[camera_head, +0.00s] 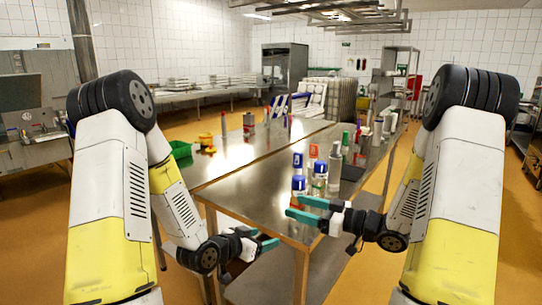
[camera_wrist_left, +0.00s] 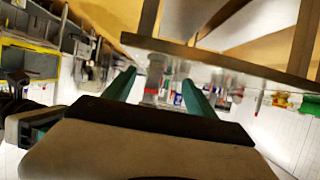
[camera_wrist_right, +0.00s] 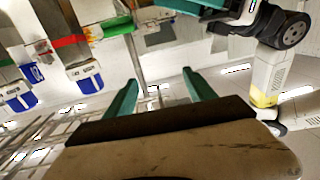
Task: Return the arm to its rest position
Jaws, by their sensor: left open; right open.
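My left gripper (camera_head: 256,238) is open and empty, low in front of the table's near edge. In the left wrist view its two teal fingers (camera_wrist_left: 160,84) stand apart, with the table's edge and bottles seen beyond them. My right gripper (camera_head: 294,207) is open and empty, beside the near right corner of the table, just below the bottles in the picture. In the right wrist view its fingers (camera_wrist_right: 159,82) are apart with nothing between them. Both of my arms hang down from the sides of the head view and bend inward, and the grippers are near each other.
A steel table (camera_head: 245,190) bears bottles with blue caps (camera_head: 299,183), orange-capped bottles (camera_head: 313,151) and a green-capped bottle (camera_head: 345,141). A green bin (camera_head: 181,150) stands at its far left. White bottles (camera_wrist_right: 85,76) show in the right wrist view. The floor (camera_head: 355,283) below right is clear.

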